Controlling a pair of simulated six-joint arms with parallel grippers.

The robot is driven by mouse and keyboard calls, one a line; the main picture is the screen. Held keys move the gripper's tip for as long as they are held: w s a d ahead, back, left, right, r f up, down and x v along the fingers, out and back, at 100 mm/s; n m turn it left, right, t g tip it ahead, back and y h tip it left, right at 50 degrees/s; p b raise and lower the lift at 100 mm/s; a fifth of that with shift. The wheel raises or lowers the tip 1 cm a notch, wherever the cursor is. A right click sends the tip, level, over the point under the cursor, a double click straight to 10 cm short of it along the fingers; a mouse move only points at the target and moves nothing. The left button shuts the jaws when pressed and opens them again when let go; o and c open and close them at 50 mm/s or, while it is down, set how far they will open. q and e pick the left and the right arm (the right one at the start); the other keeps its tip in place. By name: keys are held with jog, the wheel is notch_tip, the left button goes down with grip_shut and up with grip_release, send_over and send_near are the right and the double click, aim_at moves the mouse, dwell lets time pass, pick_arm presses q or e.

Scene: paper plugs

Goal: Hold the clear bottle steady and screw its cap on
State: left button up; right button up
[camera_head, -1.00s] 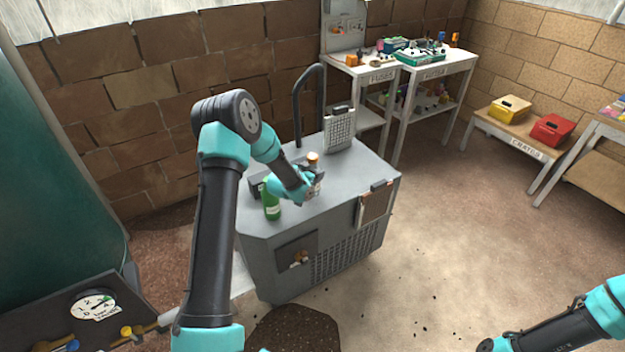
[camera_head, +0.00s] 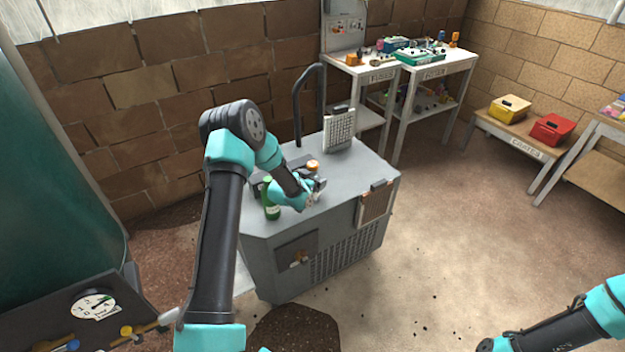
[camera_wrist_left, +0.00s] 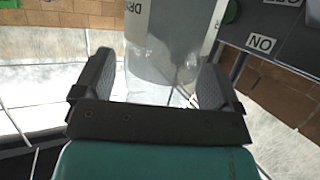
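The clear bottle (camera_wrist_left: 165,62) shows large in the left wrist view, between the fingers of my left gripper (camera_wrist_left: 158,85). Part of a pale label with dark lettering is on it. The fingers are spread, one on each side; whether both press on it I cannot tell. In the head view the left gripper (camera_head: 313,192) is low over the grey cabinet top, hiding most of the bottle. An orange cap-like piece (camera_head: 312,165) shows just behind the gripper. My right gripper (camera_head: 487,346) is at the bottom right edge, far from the cabinet, its fingers unclear.
A green bottle (camera_head: 271,199) stands left of my left gripper on the grey cabinet (camera_head: 345,205). A grey grille panel (camera_head: 339,131) stands at the cabinet's back. Shelves and yellow and red crates stand farther back.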

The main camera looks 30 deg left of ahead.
pick_arm(q)
jog(key=shift+r, duration=0.1)
jog(key=v, duration=0.7)
jog(key=shift+s+r, duration=0.15)
jog(key=shift+s, duration=0.1)
dwell(0.5)
jog(key=s+d+f+n+g+h, duration=0.1)
jog(key=s+d+f+g, duration=0.3)
jog(key=s+d+f, duration=0.4)
jog(key=s+d+f+n+g, duration=0.1)
jog(key=s+d+f+g, duration=0.1)
jog(key=s+d+g, duration=0.2)
jog(key=s+d+f+n+g+h, duration=0.1)
jog(key=s+d+f+g, duration=0.2)
jog(key=s+d, duration=0.7)
jog(key=s+g, duration=0.2)
jog(key=s, duration=0.5)
jog(key=shift+s+d+h, duration=0.25)
jog(key=shift+s+h, duration=0.05)
jog(key=shift+s, duration=0.05)
